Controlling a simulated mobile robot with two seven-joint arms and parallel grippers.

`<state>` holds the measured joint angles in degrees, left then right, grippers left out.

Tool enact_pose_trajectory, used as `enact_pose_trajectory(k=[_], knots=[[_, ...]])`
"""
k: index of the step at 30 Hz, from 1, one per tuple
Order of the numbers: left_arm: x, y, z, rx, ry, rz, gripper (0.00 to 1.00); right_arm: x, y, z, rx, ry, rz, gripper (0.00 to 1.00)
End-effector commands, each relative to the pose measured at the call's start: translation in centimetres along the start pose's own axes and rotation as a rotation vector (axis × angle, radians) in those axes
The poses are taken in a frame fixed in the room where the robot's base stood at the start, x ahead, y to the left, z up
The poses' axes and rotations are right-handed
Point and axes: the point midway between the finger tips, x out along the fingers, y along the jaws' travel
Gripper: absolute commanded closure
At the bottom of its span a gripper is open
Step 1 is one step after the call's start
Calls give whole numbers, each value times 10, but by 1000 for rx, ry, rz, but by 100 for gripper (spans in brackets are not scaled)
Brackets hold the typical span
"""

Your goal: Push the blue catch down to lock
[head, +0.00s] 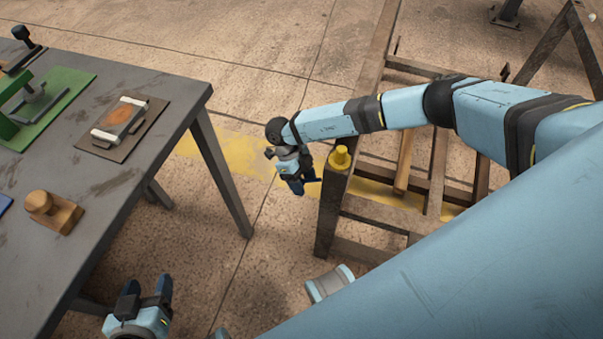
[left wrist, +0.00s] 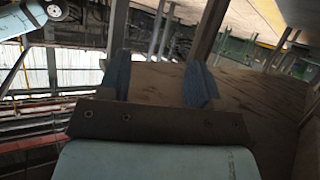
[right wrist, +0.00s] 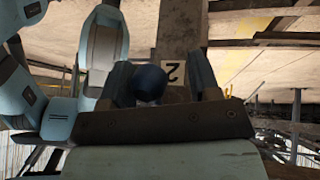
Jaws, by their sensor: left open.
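A dark blue round knob (right wrist: 150,82), which may be the blue catch, shows in the right wrist view between the fingers of my right gripper (right wrist: 160,82). Whether the fingers touch it is unclear. My left gripper (head: 147,286) is open and empty by the table's front corner, also in the left wrist view (left wrist: 158,82).
A grey table (head: 120,190) stands at left with a wooden block (head: 52,211), a framed plate (head: 117,122) and a green device (head: 40,105). The wooden rack's beams (head: 385,212) lie right of the post. Floor between table and rack is clear.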

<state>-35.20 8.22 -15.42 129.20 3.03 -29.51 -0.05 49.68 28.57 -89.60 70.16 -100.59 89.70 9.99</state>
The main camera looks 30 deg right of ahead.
Motion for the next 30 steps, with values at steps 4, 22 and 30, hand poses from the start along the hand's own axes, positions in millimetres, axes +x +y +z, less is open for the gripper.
enact_pose_trajectory(k=[4,22,30], knots=[[0,0,0,0,0,0,42,0,3,1,-5,-2,2,44],[-1,-2,1,8,-23,-9,42,-93,3,0,-4,-5,2,44],[-2,-3,-1,10,-23,-13,42,-132,1,0,-2,-3,3,44]])
